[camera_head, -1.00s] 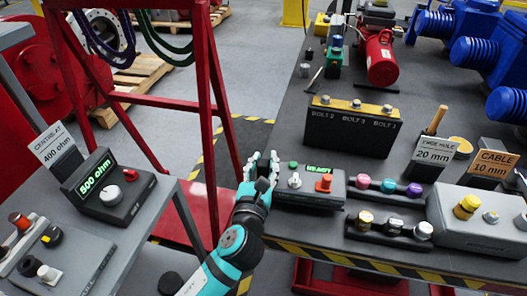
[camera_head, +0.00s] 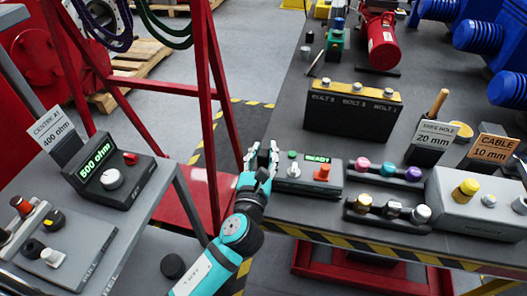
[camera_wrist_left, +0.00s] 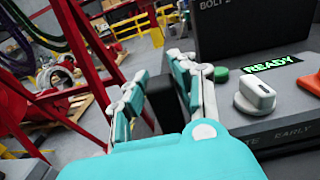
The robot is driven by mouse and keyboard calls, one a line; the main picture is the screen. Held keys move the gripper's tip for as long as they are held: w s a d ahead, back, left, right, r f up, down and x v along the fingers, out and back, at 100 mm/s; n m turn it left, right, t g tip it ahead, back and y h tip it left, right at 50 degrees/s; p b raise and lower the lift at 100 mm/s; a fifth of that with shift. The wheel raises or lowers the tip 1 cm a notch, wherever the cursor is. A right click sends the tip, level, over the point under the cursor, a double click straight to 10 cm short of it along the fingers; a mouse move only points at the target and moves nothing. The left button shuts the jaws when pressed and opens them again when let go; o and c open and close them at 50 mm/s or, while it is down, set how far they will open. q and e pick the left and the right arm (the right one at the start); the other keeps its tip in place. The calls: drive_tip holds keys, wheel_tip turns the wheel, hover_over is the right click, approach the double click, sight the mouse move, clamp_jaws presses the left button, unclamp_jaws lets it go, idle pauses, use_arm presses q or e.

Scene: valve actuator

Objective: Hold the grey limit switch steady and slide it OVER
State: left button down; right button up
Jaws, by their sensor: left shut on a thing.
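My left gripper (camera_head: 262,157) is at the left end of a grey box (camera_head: 318,187) with a green READY display. In the left wrist view, its two fingers (camera_wrist_left: 160,85) are close around a dark block (camera_wrist_left: 163,104), probably the grey limit switch. The fingers and palm hide much of the block, so its exact shape and position cannot be told. A whitish knob (camera_wrist_left: 256,94) stands on the box to the right of the fingers, apart from them. The box also carries a green button (camera_wrist_left: 222,73) and an orange-red knob (camera_head: 322,173). My right gripper is not in view.
A tall black bolt block (camera_head: 350,119) stands behind the READY box. Rows of coloured knobs (camera_head: 388,173) and a grey box with a yellow knob (camera_head: 470,212) lie to the right. A red frame (camera_head: 207,120) rises left of my gripper.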

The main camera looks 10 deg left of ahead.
use_arm(q)
drive_tip(key=shift+f, duration=0.4)
idle(0.7)
drive_tip(key=shift+f, duration=0.15)
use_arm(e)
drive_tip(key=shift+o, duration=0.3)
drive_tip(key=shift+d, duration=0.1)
